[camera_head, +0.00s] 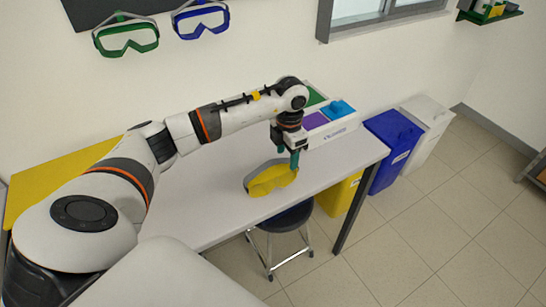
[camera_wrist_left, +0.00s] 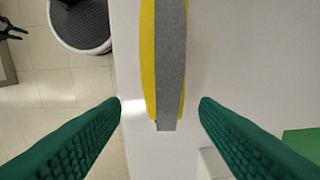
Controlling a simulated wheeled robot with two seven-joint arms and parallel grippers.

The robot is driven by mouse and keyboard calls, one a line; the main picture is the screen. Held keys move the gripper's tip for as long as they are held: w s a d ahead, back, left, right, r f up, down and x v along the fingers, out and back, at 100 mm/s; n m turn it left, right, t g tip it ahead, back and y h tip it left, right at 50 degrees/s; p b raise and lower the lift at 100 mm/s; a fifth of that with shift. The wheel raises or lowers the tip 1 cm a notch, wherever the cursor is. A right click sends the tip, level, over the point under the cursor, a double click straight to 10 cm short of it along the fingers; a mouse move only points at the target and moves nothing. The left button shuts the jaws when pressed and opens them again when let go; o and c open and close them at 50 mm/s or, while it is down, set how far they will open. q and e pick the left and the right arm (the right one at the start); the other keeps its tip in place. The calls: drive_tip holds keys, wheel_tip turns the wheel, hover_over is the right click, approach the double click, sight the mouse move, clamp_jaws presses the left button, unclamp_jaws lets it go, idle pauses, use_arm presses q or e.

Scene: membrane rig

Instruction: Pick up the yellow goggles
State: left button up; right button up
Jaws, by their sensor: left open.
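The yellow goggles (camera_head: 270,179) lie on the white table (camera_head: 206,205), near its front edge, with a grey strap along their back. In the left wrist view the goggles (camera_wrist_left: 148,60) run lengthwise between the two green fingers, with the grey strap (camera_wrist_left: 171,65) facing the camera. My left gripper (camera_head: 294,163) points down at the right end of the goggles. In the left wrist view my left gripper (camera_wrist_left: 160,110) is open, with a finger on each side and a clear gap to the goggles. My right gripper is not in view.
A white tray (camera_head: 340,130) with coloured compartments stands behind the gripper. A round stool (camera_head: 288,218) is below the table's front edge. Green goggles (camera_head: 128,38) and blue goggles (camera_head: 202,20) hang on the wall.

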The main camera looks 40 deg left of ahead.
sight(287, 161)
use_arm(q)
wheel_tip(287, 161, down, 4)
drive_tip(key=shift+r+p, duration=0.15)
drive_tip(key=shift+p, duration=0.75)
drive_tip(key=shift+f, duration=0.4)
drive_tip(key=shift+w, duration=0.1)
drive_tip(key=c, duration=0.9)
drive_tip(key=shift+r, duration=0.1)
